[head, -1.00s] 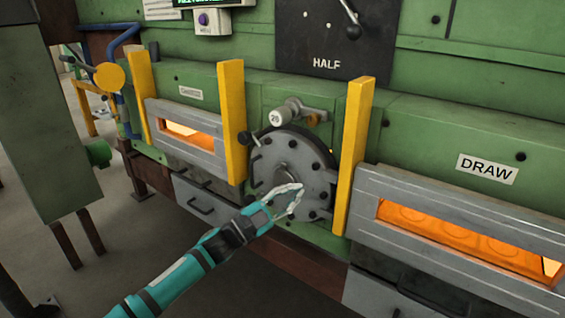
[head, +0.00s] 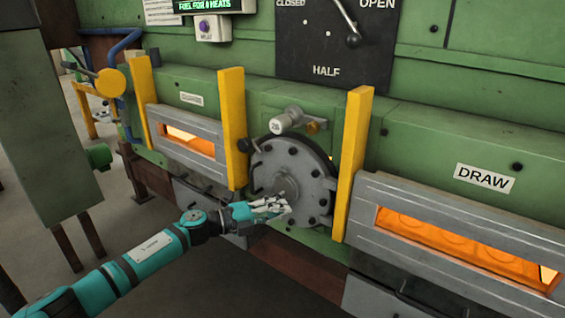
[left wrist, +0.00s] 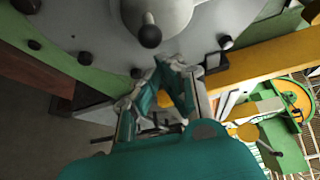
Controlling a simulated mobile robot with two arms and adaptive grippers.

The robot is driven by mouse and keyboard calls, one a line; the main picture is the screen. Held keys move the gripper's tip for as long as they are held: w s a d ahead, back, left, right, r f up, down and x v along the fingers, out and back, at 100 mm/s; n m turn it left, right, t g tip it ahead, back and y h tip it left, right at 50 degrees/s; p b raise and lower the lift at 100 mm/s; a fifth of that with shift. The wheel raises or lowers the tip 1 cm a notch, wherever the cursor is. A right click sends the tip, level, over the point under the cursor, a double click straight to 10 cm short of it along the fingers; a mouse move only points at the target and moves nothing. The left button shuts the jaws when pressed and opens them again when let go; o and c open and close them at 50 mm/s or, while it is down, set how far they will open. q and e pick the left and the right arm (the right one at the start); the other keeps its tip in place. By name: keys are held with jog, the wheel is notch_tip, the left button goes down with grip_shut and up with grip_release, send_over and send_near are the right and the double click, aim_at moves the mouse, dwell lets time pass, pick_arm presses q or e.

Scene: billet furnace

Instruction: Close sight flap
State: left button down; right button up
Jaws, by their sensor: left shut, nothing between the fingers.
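The round grey disc (head: 308,172), which I take for the sight flap, is on the green furnace front between two yellow posts. It has dark bolts near its rim and a raised hub; a dark-tipped knob (left wrist: 150,36) shows on the hub in the left wrist view. My left gripper (head: 288,204) is shut and empty, in front of the disc's lower left. In the left wrist view the left fingertips (left wrist: 172,66) are just below the knob, by the disc's edge. I cannot tell whether they touch the disc. They hide part of it. My right gripper is out of view.
Yellow posts (head: 232,128) and (head: 354,165) flank the disc. Framed openings glow orange at the left (head: 186,140) and right (head: 450,240). A grey knob fitting (head: 285,120) sits above the disc. Floor is free at the lower left.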

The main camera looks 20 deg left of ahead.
pick_arm(q)
jog(key=shift+w+a+f+m+y, duration=0.15)
jog(key=shift+a+m+y, duration=0.25)
jog(key=shift+m, duration=0.2)
dwell(0.3)
